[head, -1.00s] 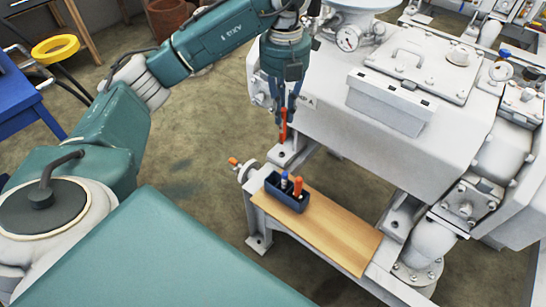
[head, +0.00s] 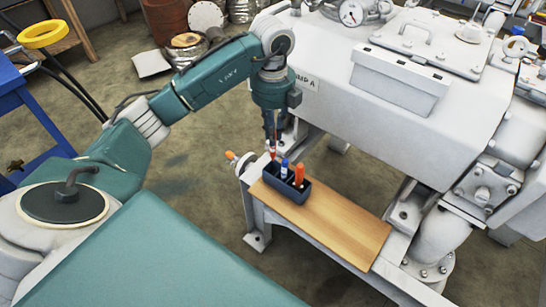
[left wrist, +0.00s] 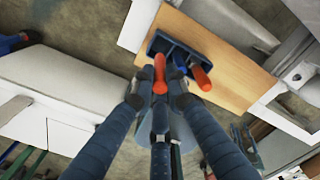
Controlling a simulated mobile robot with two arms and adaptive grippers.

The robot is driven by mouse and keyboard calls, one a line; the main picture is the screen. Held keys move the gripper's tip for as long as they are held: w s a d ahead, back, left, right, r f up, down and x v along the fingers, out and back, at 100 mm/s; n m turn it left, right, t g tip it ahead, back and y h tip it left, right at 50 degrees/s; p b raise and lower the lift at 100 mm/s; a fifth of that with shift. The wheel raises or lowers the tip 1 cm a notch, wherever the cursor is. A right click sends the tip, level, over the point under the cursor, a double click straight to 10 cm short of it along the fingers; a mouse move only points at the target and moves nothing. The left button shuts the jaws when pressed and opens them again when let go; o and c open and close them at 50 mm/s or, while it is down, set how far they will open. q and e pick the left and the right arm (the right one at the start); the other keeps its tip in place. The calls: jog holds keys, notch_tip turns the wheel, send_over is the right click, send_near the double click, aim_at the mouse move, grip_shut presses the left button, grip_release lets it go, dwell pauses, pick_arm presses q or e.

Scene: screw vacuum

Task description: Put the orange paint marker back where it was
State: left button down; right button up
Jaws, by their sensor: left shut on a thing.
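My left gripper (head: 272,143) is shut on a slim orange-red marker, which points down between the fingertips. In the left wrist view, the held orange marker (left wrist: 159,73) shows between the two fingers. A dark blue holder (head: 290,193) stands on the wooden board, just below the gripper. The held marker's lower end is at the holder's left end; I cannot tell whether it is inside the compartment. A blue marker (head: 284,168) and a thicker orange marker (head: 299,174) stand upright in the holder. My right gripper is not in view.
The wooden board (head: 335,220) is bare right of the holder. A large white pump housing (head: 400,130) rises close behind the gripper. An orange-tipped valve or knob (head: 231,156) sticks out left of the board. Floor is open to the left.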

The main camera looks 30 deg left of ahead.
aim_at(273, 156)
pick_arm(q)
notch_tip(273, 156, down, 4)
jog(key=shift+f, duration=0.1)
jog(key=shift+f+b, duration=0.6)
jog(key=shift+f, duration=1.6)
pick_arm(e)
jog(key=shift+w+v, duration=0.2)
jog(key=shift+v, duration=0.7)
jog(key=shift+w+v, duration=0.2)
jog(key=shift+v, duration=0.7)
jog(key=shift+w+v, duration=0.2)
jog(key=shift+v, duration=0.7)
pick_arm(q)
jog(key=shift+f, duration=0.15)
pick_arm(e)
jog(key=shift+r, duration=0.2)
pick_arm(q)
jog(key=c, duration=1.7)
grip_release()
jog(key=shift+c, duration=0.2)
jog(key=shift+r, duration=0.25)
notch_tip(273, 156, up, 12)
jog(key=shift+f+p, duration=0.1)
jog(key=shift+p, duration=1)
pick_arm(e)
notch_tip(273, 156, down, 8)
